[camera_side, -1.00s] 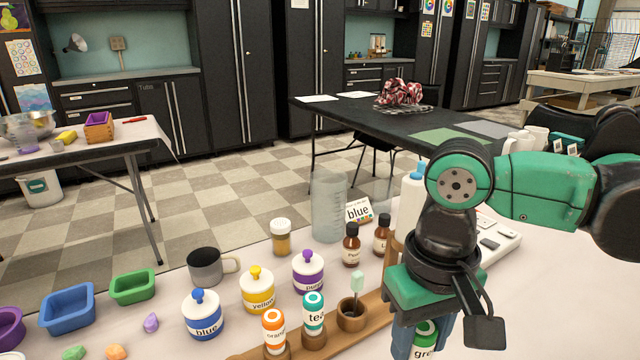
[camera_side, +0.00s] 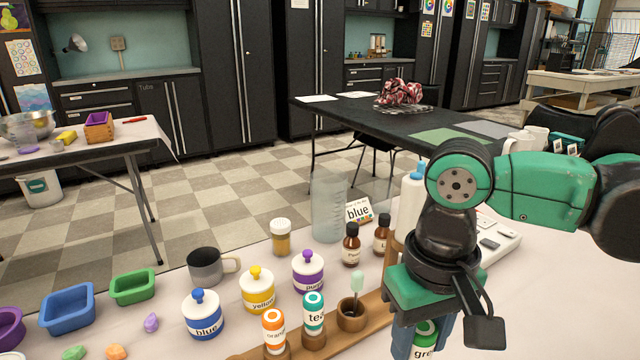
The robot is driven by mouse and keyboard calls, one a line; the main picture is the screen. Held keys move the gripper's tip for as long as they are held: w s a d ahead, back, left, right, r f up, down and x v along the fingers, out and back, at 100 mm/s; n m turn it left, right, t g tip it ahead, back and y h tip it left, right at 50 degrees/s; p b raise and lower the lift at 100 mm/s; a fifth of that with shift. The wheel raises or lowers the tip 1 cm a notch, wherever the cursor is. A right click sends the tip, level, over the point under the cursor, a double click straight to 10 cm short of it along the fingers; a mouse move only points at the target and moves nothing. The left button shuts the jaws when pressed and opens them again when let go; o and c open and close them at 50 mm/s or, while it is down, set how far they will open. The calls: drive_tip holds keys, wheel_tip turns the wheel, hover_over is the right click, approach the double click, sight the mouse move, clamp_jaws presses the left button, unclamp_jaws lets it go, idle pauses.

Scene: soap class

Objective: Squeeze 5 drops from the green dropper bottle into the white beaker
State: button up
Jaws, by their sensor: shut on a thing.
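My gripper (camera_side: 424,340) is at the lower right, pointing down. It is shut on the green dropper bottle (camera_side: 424,343), which has a green cap and a label starting "gre". The bottle looks upright between the fingers. Its lower part is cut off by the bottom edge of the picture, so I cannot tell whether it touches the rack. A tall clear beaker-like vessel (camera_side: 328,207) stands at the back of the table. I cannot make out a white beaker for certain.
A wooden rack (camera_side: 376,308) holds the orange (camera_side: 274,330) and teal (camera_side: 314,313) bottles left of my gripper. Blue (camera_side: 203,316), yellow (camera_side: 257,291) and purple (camera_side: 308,273) lidded jars stand behind it. Brown bottles (camera_side: 351,247) and a grey mug (camera_side: 206,267) are farther back.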

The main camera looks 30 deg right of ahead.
idle(0.4)
drive_tip(key=shift+r, duration=1.5)
